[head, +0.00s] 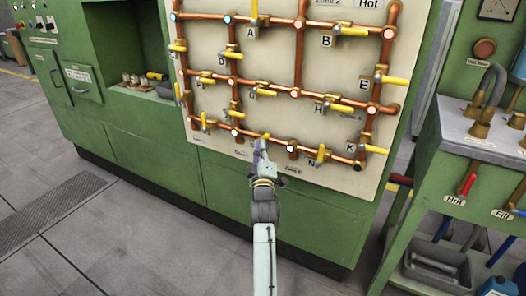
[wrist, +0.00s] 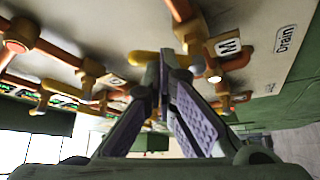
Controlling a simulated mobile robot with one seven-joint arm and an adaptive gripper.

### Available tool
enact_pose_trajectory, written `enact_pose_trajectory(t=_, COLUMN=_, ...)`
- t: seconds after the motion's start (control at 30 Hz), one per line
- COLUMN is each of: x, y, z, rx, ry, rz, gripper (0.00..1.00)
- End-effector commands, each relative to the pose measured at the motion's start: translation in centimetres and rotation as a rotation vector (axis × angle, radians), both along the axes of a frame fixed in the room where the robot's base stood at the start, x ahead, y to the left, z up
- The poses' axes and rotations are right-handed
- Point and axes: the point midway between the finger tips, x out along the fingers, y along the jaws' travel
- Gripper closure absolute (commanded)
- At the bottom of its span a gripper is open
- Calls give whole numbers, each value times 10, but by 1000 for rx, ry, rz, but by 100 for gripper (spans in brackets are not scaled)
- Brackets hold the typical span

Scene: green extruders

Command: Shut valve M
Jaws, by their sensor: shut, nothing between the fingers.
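Valve M sits on the lowest copper pipe run of the panel. In the wrist view its brass body (wrist: 190,34) is beside the "M" label (wrist: 229,46), and its yellow handle (wrist: 143,57) sticks out to the left. In the head view only a bit of yellow shows just above my gripper (head: 261,147), which hides most of the valve. My gripper's fingers (wrist: 165,58) are shut with nothing between them. Their tips overlap the yellow handle in the wrist view; I cannot tell whether they touch it.
The pale panel (head: 345,180) carries several other yellow-handled valves, including valve K (head: 372,149) at the lower right and valve H (head: 335,106). Copper pipes with lit joints surround the spot. A green sink bench (head: 450,190) stands at right. The floor (head: 150,230) at left is clear.

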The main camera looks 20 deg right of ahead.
Motion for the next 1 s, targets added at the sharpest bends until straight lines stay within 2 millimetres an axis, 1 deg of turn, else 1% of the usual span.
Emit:
enact_pose_trajectory(t=0.17, x=1, y=-1, z=4, rx=-54, ry=66, rz=-3, gripper=100)
enact_pose_trajectory(t=0.67, x=7, y=5, z=12, rx=-203, ry=257, rz=0, gripper=100)
enact_pose_trajectory(t=1.0, x=10, y=8, z=13, rx=-271, ry=348, rz=1, gripper=100)
